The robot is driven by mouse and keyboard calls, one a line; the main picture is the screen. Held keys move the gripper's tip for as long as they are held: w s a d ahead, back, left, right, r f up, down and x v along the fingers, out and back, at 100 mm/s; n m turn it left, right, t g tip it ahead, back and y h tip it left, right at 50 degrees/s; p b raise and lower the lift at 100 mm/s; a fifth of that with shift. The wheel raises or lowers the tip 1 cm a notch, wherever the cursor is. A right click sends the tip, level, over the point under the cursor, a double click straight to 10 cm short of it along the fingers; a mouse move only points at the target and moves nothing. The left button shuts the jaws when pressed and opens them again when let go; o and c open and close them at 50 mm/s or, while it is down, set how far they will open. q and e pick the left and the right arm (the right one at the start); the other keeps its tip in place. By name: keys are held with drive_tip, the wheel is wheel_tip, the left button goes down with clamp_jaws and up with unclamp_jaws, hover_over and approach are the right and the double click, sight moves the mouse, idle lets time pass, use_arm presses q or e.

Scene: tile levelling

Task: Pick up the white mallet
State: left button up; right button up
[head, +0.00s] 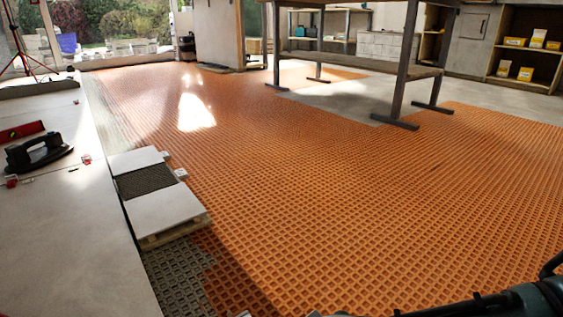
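I cannot make out a white mallet in the head view. Only a small pale bit shows at the bottom edge, left of centre, too cut off to identify. My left gripper is not in view. A dark, rounded shape at the lower right edge may be part of my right arm, but no gripper fingers can be made out there.
Large grey tiles (70,230) cover the floor at left, with a black suction lifter (38,153) and a red level (22,131) on them. Pale tiles (165,213) sit beside the open orange matting (350,200). A table (398,90) stands at the back.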

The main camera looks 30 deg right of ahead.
drive_tip(key=shift+f, duration=0.6)
drive_tip(key=shift+r, duration=0.15)
drive_tip(key=shift+c, duration=0.3)
clamp_jaws()
